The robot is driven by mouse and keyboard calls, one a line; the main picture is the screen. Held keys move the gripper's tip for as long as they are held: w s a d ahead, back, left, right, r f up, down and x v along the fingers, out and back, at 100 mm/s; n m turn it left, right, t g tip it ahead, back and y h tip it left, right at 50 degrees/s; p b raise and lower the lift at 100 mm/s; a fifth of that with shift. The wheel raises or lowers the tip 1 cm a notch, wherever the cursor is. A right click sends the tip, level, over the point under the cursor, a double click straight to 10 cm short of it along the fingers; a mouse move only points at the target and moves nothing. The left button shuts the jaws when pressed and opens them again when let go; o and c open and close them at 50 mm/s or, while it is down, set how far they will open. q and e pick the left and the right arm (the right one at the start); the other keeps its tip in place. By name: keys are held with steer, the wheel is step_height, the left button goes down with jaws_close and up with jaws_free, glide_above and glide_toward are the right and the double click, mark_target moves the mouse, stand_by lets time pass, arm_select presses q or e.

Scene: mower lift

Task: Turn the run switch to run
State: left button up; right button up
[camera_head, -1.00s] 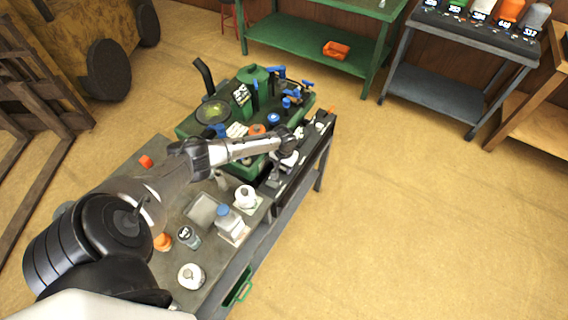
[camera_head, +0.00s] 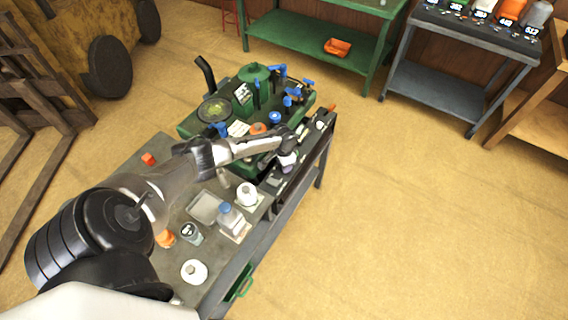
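A green mower or engine unit (camera_head: 254,76) with blue knobs and levers stands at the far end of the grey bench. I cannot single out the run switch; it is too small or hidden by the arm. My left arm reaches across the bench from the left. My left gripper (camera_head: 286,163) points down at the bench's right edge, just in front of the green unit. Its fingers are too small to show whether they are open or shut. My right gripper is not in view.
On the near bench are a grey tray (camera_head: 205,208), a blue-capped bottle (camera_head: 229,218), a white roll-like item (camera_head: 246,194), a dark jar (camera_head: 191,233) and a white round item (camera_head: 194,271). A green shelf table (camera_head: 310,39) and a grey rack (camera_head: 432,88) stand behind. The floor at right is clear.

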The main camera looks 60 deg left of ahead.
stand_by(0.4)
arm_select(q)
steer(key=o, duration=0.9)
steer(key=shift+r, duration=0.55)
step_height(320, 180, up, 13)
steer(key=p, duration=0.2)
steer(key=shift+f+p, duration=0.15)
steer(key=shift+p, duration=0.25)
